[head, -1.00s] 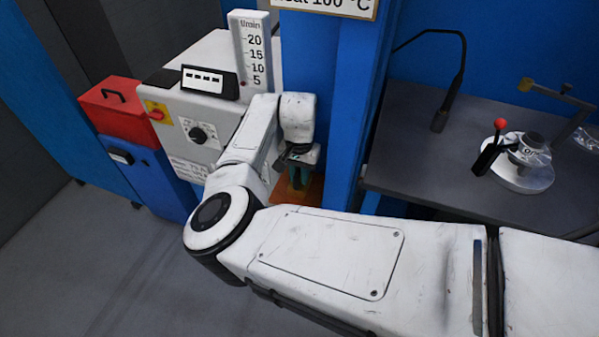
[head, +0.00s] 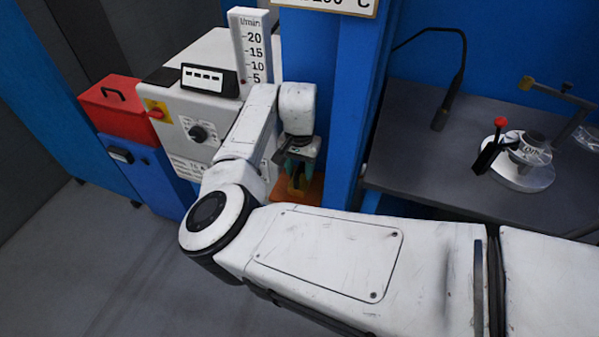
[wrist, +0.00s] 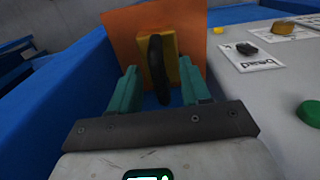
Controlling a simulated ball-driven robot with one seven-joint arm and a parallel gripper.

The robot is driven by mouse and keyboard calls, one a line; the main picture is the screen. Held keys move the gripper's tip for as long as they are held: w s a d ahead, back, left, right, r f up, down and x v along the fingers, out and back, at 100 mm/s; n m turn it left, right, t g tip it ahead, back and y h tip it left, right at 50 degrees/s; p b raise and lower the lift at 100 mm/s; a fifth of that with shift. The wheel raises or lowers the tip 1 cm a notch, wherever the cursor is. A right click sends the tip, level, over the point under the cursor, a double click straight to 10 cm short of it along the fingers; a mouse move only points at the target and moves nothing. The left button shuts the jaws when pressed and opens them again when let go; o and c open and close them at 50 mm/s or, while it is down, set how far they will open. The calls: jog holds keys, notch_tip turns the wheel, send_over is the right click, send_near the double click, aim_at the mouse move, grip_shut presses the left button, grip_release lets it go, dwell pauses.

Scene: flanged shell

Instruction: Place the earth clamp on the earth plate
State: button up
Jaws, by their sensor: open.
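The earth plate (wrist: 125,38) is a flat orange-copper sheet; in the head view a part of it (head: 314,188) shows below my gripper. The earth clamp (wrist: 172,45) is a yellow block with a curved black part in front of it. It lies against the plate in the wrist view, and a small yellow piece of it (head: 297,186) shows in the head view. My gripper (wrist: 158,70) has teal fingers standing apart on either side of the clamp's near part, with gaps visible. In the head view my gripper (head: 298,168) is above the plate. Exact clamp contact with the plate is hidden.
A blue post (head: 345,110) stands right of my gripper. A grey control cabinet (head: 185,135) with a flow scale (head: 254,55) is at its left. A dark bench (head: 420,160) at the right carries a round white fixture (head: 523,175). Open floor is front left.

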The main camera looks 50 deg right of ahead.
notch_tip(320, 180, up, 10)
jog(key=b, duration=0.1)
jog(key=shift+r, duration=0.15)
